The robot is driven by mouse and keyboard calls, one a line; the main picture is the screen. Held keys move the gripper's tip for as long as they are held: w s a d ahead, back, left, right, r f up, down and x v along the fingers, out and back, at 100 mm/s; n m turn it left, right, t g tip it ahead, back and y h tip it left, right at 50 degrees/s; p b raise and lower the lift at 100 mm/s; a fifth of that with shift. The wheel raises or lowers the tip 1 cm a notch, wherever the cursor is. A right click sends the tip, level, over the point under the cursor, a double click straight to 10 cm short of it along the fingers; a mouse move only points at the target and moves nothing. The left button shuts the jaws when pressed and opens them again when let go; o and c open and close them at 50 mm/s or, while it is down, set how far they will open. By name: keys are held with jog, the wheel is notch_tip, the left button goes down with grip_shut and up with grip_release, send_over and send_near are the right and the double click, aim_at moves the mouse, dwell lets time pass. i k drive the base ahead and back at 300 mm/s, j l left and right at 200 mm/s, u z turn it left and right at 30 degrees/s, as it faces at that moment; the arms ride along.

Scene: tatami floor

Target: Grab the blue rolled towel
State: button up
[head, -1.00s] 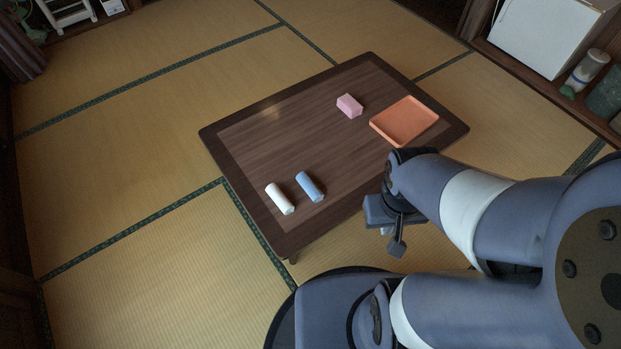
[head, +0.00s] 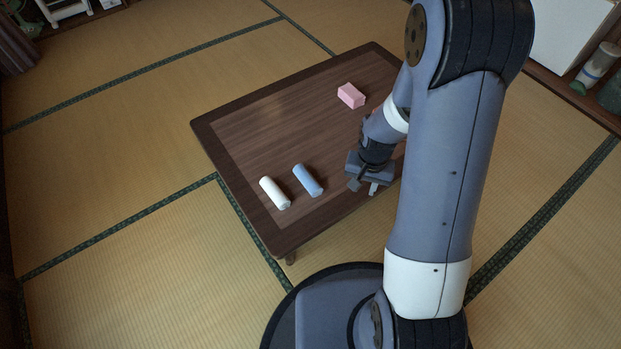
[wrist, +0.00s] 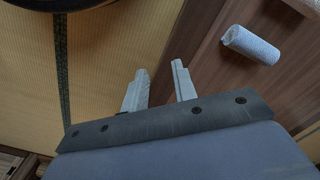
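The blue rolled towel (head: 308,180) lies on the low dark wooden table, near its front left part, just right of a white rolled towel (head: 274,193). My gripper (head: 364,187) is to the right of the blue towel, apart from it and above the table's front edge. In the wrist view my gripper (wrist: 161,77) shows two separated fingers with nothing between them. A pale bluish roll (wrist: 251,45), which looks like the blue towel, is at the upper right there, clear of the fingers.
The wooden table (head: 262,125) stands on tatami. A pink block (head: 351,95) lies toward its back right. My arm covers the table's right side, and the orange tray seen earlier is hidden. The table's middle left is clear.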

aim_at(304, 176)
jog(key=i+l+u, duration=0.15)
jog(key=i+l, duration=0.25)
jog(key=i+l+u, duration=0.15)
jog(key=i+l, duration=0.2)
jog(key=l, duration=0.3)
jog(key=u, duration=1.4)
